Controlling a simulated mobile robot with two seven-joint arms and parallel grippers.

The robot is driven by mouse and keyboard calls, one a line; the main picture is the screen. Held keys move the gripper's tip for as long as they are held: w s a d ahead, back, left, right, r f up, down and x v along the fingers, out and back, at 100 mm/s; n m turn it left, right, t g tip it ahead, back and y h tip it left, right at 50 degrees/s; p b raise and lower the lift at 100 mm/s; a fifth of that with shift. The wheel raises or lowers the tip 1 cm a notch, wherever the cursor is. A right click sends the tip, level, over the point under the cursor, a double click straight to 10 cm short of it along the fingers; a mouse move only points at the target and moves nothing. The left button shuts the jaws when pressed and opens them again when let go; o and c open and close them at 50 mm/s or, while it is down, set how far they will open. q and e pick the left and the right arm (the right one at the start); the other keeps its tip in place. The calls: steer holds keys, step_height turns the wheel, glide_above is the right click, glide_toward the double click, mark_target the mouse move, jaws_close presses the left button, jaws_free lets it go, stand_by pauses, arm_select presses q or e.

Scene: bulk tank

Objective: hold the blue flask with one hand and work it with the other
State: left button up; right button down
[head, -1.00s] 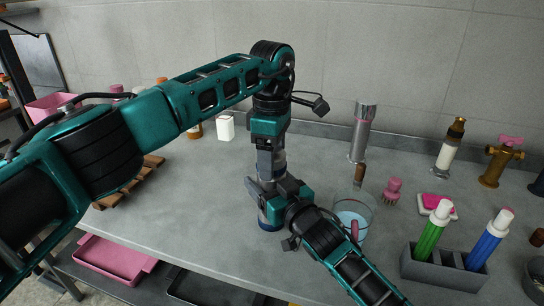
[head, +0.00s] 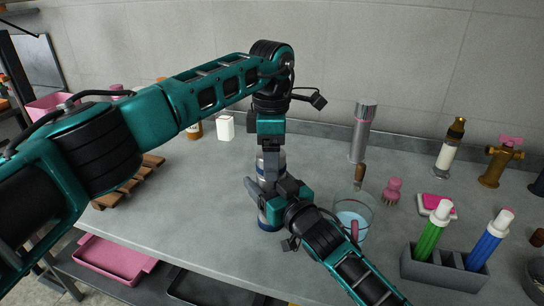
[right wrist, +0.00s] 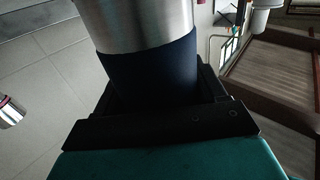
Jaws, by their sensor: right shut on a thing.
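The blue flask (head: 268,222) stands upright on the grey bench in the middle of the head view. Its upper part shows just above my right gripper. My right gripper (head: 264,193) comes in from the lower right and is shut around the flask's body. In the right wrist view the flask (right wrist: 150,75) shows a bare steel part and a dark blue band between the jaws. My left gripper (head: 270,147) points straight down at the flask's top. Its fingers are small and dark, so I cannot tell whether they grip the top.
A glass of bluish liquid (head: 354,218) stands close to my right forearm. A grey rack (head: 440,270) with green and blue markers is at the lower right. A steel cylinder (head: 362,133), a pink brush (head: 393,190) and a brass tap (head: 497,165) are behind. The bench left of the flask is mostly clear.

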arm_select(q)
steer(key=shift+o, duration=1)
steer(key=shift+s, duration=0.1)
steer(key=shift+d, duration=0.1)
steer(key=shift+s, duration=0.1)
